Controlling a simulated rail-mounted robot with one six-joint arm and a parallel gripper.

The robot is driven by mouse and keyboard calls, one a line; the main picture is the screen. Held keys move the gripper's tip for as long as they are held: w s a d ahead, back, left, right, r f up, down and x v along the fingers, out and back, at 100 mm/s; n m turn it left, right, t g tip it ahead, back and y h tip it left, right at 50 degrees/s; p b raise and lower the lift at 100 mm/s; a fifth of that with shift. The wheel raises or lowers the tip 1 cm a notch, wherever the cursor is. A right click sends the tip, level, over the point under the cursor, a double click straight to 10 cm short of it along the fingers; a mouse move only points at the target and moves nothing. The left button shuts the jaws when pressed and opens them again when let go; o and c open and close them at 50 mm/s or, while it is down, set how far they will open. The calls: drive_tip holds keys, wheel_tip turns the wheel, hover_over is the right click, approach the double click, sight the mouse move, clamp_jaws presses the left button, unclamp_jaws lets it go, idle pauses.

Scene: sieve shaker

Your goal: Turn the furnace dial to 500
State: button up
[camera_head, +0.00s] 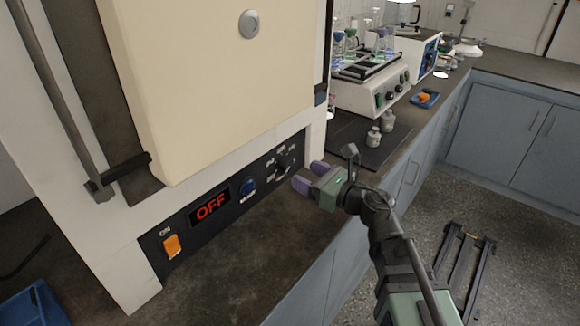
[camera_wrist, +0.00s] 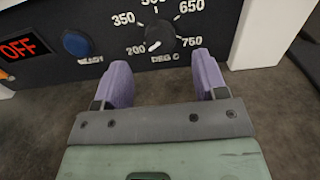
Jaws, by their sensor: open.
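The furnace (camera_head: 230,80) is a large white and cream cabinet with a black control panel along its lower front. The furnace dial (camera_wrist: 160,37) is a round black knob on that panel, with a scale from 200 to 750 DEG C. Its white mark points to the lower left, near 200. In the head view the dial (camera_head: 283,165) lies just beyond the fingertips. My gripper (camera_wrist: 162,75) is open, its two purple fingers on either side below the dial, apart from it. In the head view my gripper (camera_head: 308,176) is at the right end of the panel.
The red display (camera_head: 211,206) reads OFF. An orange switch (camera_head: 171,245) marked ON and a blue READY button (camera_head: 248,187) are on the same panel. A shaker with flasks (camera_head: 370,85) and metal weights (camera_head: 374,137) stand further back. The dark counter before the panel is clear.

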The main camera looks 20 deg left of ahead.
sight(290, 166)
drive_tip(key=x, duration=0.6)
drive_tip(key=shift+d, duration=0.1)
drive_tip(key=shift+c, duration=0.2)
drive_tip(key=c, duration=0.9)
